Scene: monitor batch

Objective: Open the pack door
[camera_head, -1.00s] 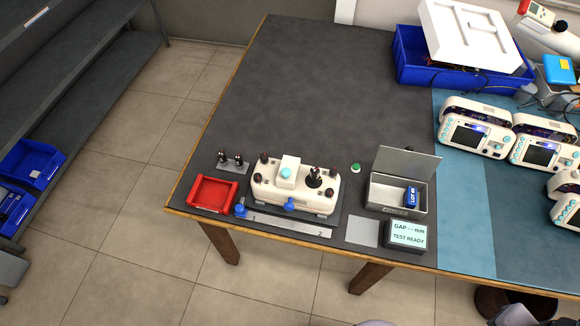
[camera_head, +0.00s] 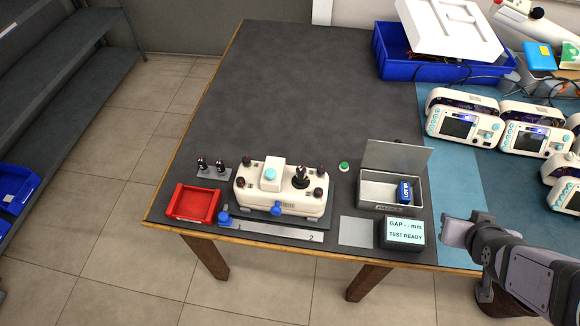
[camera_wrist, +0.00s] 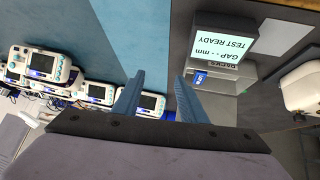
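My gripper (camera_head: 452,232) is at the right of the head view, over the front edge of the bench, right of the display box. In the wrist view its two blue fingers (camera_wrist: 160,76) stand apart with nothing between them. A grey metal box (camera_head: 377,204), lettered PACKS in the wrist view (camera_wrist: 226,85), has its lid (camera_head: 396,160) standing up. A blue pack marked LOT (camera_head: 404,190) is inside. A white fixture (camera_head: 250,198) with a teal knob, dark red-topped knobs and a blue front knob stands left of the box. I cannot tell which part is the pack door.
A display box (camera_head: 404,233) reads "GAP -- mm, TEST READY". A red tray (camera_head: 193,203), a metal ruler strip (camera_head: 265,231) and a green button (camera_head: 344,167) lie nearby. Several white monitors (camera_head: 464,123) stand on the blue mat. The bench's back left is clear.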

